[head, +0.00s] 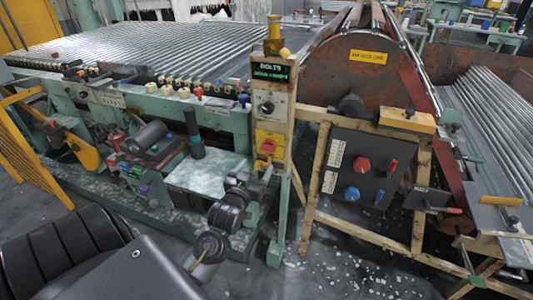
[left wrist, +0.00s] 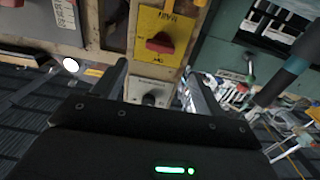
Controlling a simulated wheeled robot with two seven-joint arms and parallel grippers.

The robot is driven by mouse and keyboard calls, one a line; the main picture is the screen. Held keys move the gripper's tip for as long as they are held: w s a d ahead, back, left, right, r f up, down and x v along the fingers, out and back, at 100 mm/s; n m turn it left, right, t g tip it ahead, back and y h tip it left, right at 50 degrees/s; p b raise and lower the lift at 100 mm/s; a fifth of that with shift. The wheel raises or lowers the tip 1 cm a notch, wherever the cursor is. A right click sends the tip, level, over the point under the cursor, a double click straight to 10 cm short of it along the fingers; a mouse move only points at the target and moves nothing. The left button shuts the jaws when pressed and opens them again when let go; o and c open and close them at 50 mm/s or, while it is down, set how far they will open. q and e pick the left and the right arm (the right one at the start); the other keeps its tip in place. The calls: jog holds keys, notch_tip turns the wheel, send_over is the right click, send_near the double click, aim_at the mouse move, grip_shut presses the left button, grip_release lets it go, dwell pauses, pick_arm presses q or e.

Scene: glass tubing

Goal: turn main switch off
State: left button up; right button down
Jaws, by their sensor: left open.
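The likely main switch is a red rotary handle (head: 268,146) on a yellow plate (head: 277,137), low on the front of a wooden post. In the left wrist view the red handle (left wrist: 160,42) lies crosswise on its yellow plate (left wrist: 178,20), beyond the fingertips. The plate's lettering is too blurred to read surely. My left gripper (head: 262,174) is just below and in front of the plate in the head view. In the left wrist view its two fingers (left wrist: 156,70) are spread, with nothing between them. My right gripper is not in view.
Above the yellow plate are a black knob (head: 267,108) and a lit green display (head: 270,72). A dark control box (head: 345,178) with red and blue knobs stands right of the post. A green bench (head: 210,172) lies left. A large rusty drum (head: 345,65) is behind.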

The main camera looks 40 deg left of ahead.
aim_at(267, 150)
pick_arm(q)
jog(key=x, duration=0.9)
jog(key=shift+w+a, duration=0.15)
jog(key=shift+w, duration=0.2)
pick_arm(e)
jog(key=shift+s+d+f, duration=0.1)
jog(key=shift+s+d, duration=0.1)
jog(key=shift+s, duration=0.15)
